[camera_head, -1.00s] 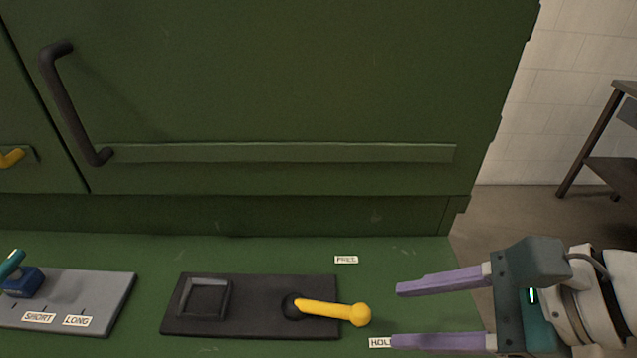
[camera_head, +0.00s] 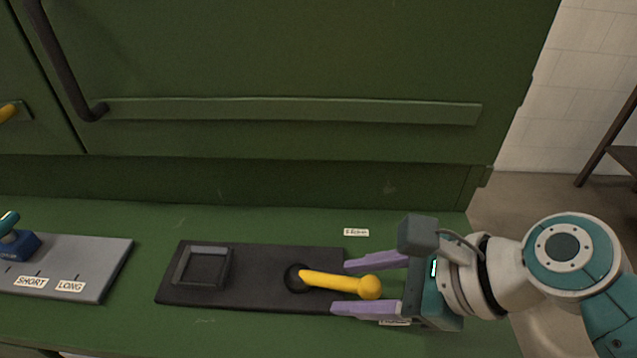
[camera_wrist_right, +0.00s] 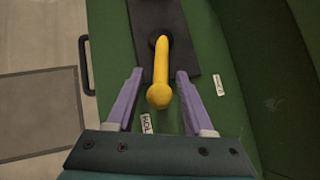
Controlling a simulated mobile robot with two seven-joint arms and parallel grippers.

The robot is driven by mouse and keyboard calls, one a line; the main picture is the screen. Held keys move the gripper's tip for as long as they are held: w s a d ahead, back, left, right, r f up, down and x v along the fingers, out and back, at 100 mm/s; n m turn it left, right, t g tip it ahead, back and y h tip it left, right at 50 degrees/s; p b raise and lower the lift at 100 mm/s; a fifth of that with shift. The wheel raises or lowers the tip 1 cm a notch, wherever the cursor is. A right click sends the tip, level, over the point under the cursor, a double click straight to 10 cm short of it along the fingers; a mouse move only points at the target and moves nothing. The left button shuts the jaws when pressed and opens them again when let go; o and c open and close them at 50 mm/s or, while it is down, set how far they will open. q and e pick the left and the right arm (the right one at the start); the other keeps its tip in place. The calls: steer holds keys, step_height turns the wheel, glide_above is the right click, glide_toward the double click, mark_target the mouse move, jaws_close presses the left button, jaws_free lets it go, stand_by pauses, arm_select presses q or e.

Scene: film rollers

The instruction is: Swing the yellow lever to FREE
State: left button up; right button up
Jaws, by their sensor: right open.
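The yellow lever (camera_head: 340,283) has a round knob and lies over the right part of a black plate (camera_head: 262,262), pointing right from its dark pivot. My right gripper (camera_head: 352,287) is open, with one purple finger on the far side of the lever and one on the near side. In the right wrist view the lever (camera_wrist_right: 160,75) stands between the spread fingers (camera_wrist_right: 155,82), with a gap on both sides. The FREE label (camera_head: 356,232) is beyond the lever, on the green bench. The HOLD label (camera_wrist_right: 146,122) shows near the knob in the wrist view. My left gripper is not in view.
A grey panel (camera_head: 95,255) with SHORT and LONG labels and a blue-teal handle (camera_head: 17,240) is at the left. The black plate has a square recessed frame (camera_head: 203,266). A green cabinet wall (camera_head: 280,60) with a dark handle rises behind the bench.

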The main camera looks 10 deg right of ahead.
jaws_close()
stand_by(0.3)
stand_by(1.1)
